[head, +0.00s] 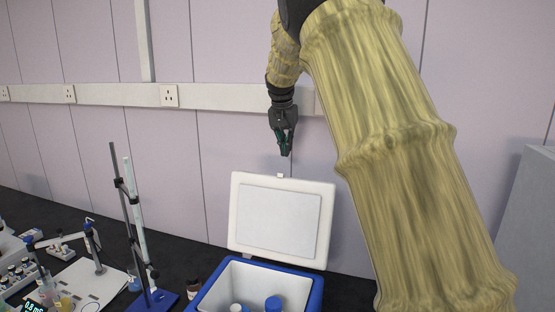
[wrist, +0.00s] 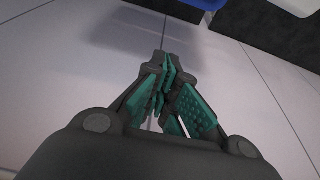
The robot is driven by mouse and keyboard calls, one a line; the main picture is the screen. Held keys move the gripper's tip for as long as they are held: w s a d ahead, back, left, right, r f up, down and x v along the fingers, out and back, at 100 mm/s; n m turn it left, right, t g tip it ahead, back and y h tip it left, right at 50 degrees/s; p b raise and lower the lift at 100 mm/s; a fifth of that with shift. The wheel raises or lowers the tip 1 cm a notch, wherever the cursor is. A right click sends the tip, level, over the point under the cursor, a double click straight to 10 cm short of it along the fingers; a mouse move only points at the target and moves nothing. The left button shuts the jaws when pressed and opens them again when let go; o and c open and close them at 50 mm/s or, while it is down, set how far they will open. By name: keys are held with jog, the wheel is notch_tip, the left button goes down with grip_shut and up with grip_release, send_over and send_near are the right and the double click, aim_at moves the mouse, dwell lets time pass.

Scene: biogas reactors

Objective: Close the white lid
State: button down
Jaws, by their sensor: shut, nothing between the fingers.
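The white lid (head: 278,220) stands open and upright at the back of a blue and white cooler box (head: 312,291) in the head view. A small latch tab shows on its top edge. My gripper (head: 286,154) is shut and empty, pointing down, and appears a little above the lid's top edge; I cannot tell how far behind or in front of it. In the wrist view my gripper (wrist: 165,62) shows its green finger pads together at the tips. A sliver of white at the top right of the wrist view may be the lid.
Inside the cooler are bottles with blue caps (head: 273,303). A burette stand (head: 133,225) stands left of the cooler, with a small brown bottle (head: 194,288) between them. The wall with a socket rail (head: 200,96) is close behind. My arm covers the right side.

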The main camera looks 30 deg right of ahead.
jog(key=a+p+x, duration=0.1)
jog(key=p+x, duration=0.3)
jog(key=x, duration=0.4)
jog(key=shift+s+a+f+p, duration=0.1)
jog(key=shift+s+a+p, duration=0.5)
jog(key=shift+s+p, duration=0.15)
jog(key=shift+s+a+p, duration=0.6)
jog(key=shift+s+a, duration=0.05)
jog(key=shift+s, duration=0.25)
